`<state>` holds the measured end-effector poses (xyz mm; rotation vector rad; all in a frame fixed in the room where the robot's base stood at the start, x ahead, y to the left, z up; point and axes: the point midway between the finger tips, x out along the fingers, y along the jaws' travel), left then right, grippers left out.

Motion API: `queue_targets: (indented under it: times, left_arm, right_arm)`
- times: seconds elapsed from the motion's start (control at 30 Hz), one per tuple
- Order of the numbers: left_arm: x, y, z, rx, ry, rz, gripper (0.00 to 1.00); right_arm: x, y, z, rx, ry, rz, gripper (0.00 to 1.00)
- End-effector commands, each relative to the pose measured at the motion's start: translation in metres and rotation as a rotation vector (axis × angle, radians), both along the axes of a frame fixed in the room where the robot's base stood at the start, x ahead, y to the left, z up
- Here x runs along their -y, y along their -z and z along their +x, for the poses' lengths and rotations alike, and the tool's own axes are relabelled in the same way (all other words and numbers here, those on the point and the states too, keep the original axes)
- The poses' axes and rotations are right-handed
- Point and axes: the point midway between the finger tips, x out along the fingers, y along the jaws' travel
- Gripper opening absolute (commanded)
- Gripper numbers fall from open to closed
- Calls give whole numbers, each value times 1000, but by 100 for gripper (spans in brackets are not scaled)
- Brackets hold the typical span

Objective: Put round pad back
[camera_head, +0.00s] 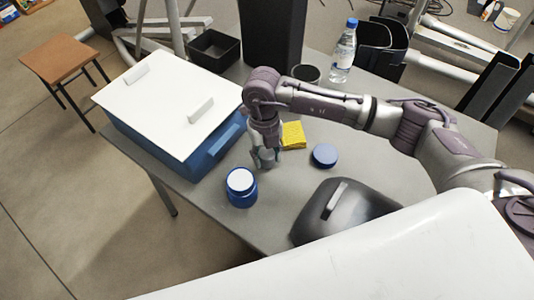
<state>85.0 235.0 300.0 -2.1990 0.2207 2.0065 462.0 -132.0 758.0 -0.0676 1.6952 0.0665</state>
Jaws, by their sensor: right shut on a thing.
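My right gripper (266,153) reaches down over the grey table (215,190) and is shut on a small grey thing, likely a round pad (268,158). The fingers hide part of it, and I cannot tell whether it touches the table. A dark blue round disc (325,155) lies flat on the table to the right of the gripper. A blue jar with a white round top (241,187) stands in front and to the left of the gripper. A yellow square pad (293,135) lies just behind and right. My left gripper is not in view.
A blue box with a white lid (170,105) fills the table's left side. A black curved case (342,208) is at the front right. A water bottle (343,52), a dark cup (306,73) and a black bin (213,50) stand at the back.

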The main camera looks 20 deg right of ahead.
Motion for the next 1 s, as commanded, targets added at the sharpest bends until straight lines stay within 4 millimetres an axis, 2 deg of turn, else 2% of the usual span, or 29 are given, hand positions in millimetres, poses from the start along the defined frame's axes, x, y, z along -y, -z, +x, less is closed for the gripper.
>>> queue_targets:
  times: [0.17, 0.2, 0.33, 0.6, 0.73, 0.87, 1.0]
  left_arm:
    - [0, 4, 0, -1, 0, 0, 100]
    - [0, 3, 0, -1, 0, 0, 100]
    - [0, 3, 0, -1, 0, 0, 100]
    - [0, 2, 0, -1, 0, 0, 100]
    - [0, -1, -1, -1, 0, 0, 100]
    - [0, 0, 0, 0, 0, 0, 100]
    - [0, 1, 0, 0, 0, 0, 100]
  right_arm:
    - [0, 5, 0, 0, 0, 0, 15]
    - [0, 3, 0, 0, 0, 0, 48]
    - [0, 3, 0, -1, 0, 0, 68]
    - [0, 2, 0, -1, 0, 0, 68]
    - [0, -5, 1, 1, 0, 0, 68]
    - [0, -24, 4, 4, 0, 0, 68]
    - [0, -55, 8, 4, -1, 1, 68]
